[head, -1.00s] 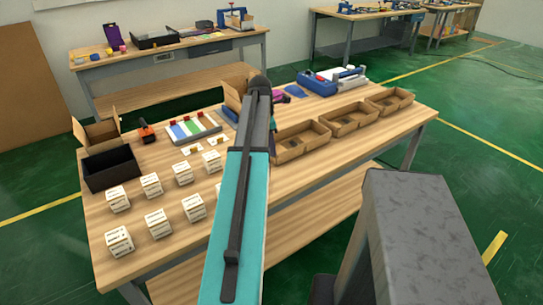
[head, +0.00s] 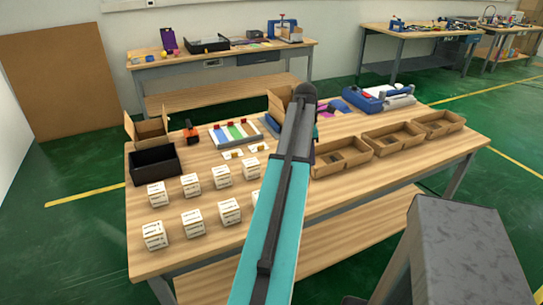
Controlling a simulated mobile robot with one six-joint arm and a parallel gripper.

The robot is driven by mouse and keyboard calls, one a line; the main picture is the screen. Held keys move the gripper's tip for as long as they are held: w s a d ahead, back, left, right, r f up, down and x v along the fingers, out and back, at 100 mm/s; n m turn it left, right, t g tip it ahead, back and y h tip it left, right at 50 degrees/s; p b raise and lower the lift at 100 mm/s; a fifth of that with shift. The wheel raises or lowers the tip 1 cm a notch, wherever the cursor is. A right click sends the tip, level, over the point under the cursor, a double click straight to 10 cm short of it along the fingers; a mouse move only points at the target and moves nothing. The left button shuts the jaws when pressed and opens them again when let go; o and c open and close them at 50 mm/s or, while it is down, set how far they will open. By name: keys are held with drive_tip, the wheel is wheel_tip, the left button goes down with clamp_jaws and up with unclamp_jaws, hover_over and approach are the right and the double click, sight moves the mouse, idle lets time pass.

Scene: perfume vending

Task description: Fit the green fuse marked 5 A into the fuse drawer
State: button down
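I cannot pick out a green fuse marked 5 A or a fuse drawer; small items are too small to read. A white board with green, blue and red-tipped strips (head: 233,132) lies on the near workbench (head: 215,262), left of my arm. On the back bench (head: 200,63) stand a shallow dark tray (head: 208,44), a purple upright item (head: 169,39) and a blue press-like device (head: 287,29). My teal and grey arm reaches up over the near bench and covers its middle. My gripper is hidden behind the arm.
Several white printed boxes (head: 154,235) stand at the near bench's left front. A black bin (head: 154,165) and an open carton (head: 148,130) stand behind them. Three cardboard trays (head: 393,138) line the right side. Green floor (head: 95,160) lies open to the left.

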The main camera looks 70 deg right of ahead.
drive_tip(key=w+a, duration=0.5)
drive_tip(key=w, duration=0.7)
drive_tip(key=w+a, duration=0.6)
drive_tip(key=w, duration=0.6)
drive_tip(key=w+a, duration=0.5)
drive_tip(key=w, duration=0.6)
drive_tip(key=w+a+n, duration=0.1)
drive_tip(key=w+a, duration=1.5)
drive_tip(key=a, duration=0.3)
drive_tip(key=w+a, duration=0.2)
drive_tip(key=a, duration=1)
drive_tip(key=w+a, duration=0.3)
drive_tip(key=a, duration=0.9)
drive_tip(key=w+a+f, duration=0.1)
drive_tip(key=w+a, duration=0.1)
drive_tip(key=a, duration=1)
drive_tip(key=shift+w+a+n, duration=0.25)
drive_tip(key=shift+a+n, duration=0.05)
